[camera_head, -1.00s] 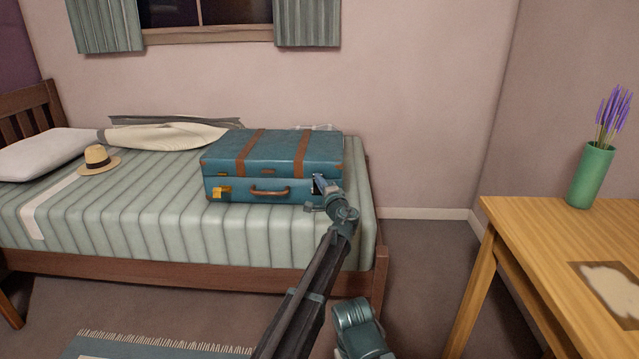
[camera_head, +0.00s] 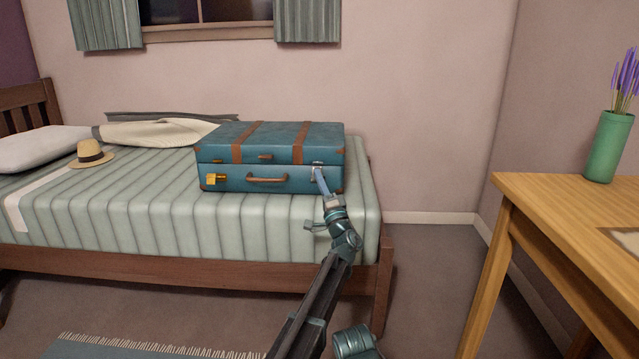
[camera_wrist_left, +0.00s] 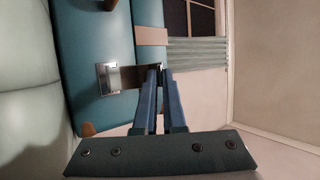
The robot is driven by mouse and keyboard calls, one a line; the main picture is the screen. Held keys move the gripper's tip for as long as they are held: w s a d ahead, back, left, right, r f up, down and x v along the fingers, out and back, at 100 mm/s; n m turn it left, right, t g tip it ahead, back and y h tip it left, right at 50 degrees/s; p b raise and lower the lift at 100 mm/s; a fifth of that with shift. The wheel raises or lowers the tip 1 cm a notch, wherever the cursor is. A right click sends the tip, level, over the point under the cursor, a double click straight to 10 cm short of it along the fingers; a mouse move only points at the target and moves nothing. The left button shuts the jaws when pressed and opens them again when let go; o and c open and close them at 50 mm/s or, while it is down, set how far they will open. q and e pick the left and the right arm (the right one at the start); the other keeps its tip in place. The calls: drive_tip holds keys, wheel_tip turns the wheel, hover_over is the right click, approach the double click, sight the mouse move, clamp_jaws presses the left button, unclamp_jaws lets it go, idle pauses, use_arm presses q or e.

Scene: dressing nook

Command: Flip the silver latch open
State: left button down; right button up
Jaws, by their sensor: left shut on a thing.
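A closed blue suitcase (camera_head: 222,150) with brown straps lies flat on the bed. The silver latch (camera_head: 317,165) is at the right of its front face, by the lid seam, and shows as a metal plate in the left wrist view (camera_wrist_left: 106,77). My left gripper (camera_head: 318,172) is shut on the latch's outer end, its blue fingers (camera_wrist_left: 157,72) pressed together there. The fingers partly hide the latch. A gold latch (camera_head: 215,178) is at the left of the front face. My right gripper is not in view.
The brown handle (camera_head: 267,179) is between the two latches. A straw hat (camera_head: 91,154) and a pillow (camera_head: 40,148) lie on the bed (camera_head: 130,205). A wooden table (camera_head: 555,205) with a green vase (camera_head: 608,147) stands at the right. Floor between bed and table is clear.

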use_arm(q)
drive_tip(key=shift+y, duration=0.3)
drive_tip(key=c, duration=1)
unclamp_jaws()
drive_tip(key=shift+s, duration=0.1)
drive_tip(key=b+v, duration=0.3)
drive_tip(key=v, duration=0.4)
drive_tip(key=shift+s+r, duration=0.2)
drive_tip(key=shift+r, duration=0.1)
